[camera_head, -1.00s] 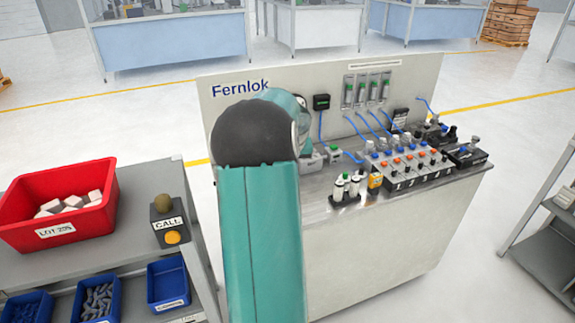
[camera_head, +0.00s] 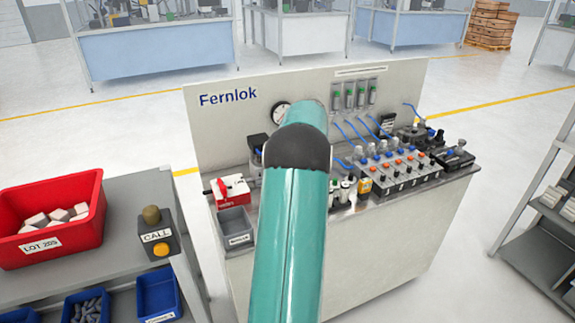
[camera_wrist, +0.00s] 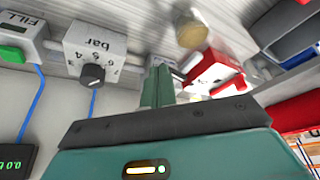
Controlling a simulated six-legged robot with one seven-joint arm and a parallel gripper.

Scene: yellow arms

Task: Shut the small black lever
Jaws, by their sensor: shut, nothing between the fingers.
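My gripper shows in the wrist view as two teal fingers (camera_wrist: 157,86) closed together, with nothing between them. In the head view my own arm hides it. A black knob (camera_wrist: 92,77) on a white box marked "bar" (camera_wrist: 98,46) is left of the fingertips in the wrist view, apart from them. Several small black levers or knobs (camera_head: 403,179) line the front of the valve block (camera_head: 427,176) on the bench in the head view. I cannot tell which black part is the task's lever.
The Fernlok bench (camera_head: 372,250) also carries a red-and-white box (camera_head: 232,187), a grey bin (camera_head: 235,225) and small bottles (camera_head: 347,188). A shelf at left holds a red crate (camera_head: 88,222) and a CALL button box (camera_head: 157,236). Blue tubes (camera_wrist: 32,103) hang near my gripper.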

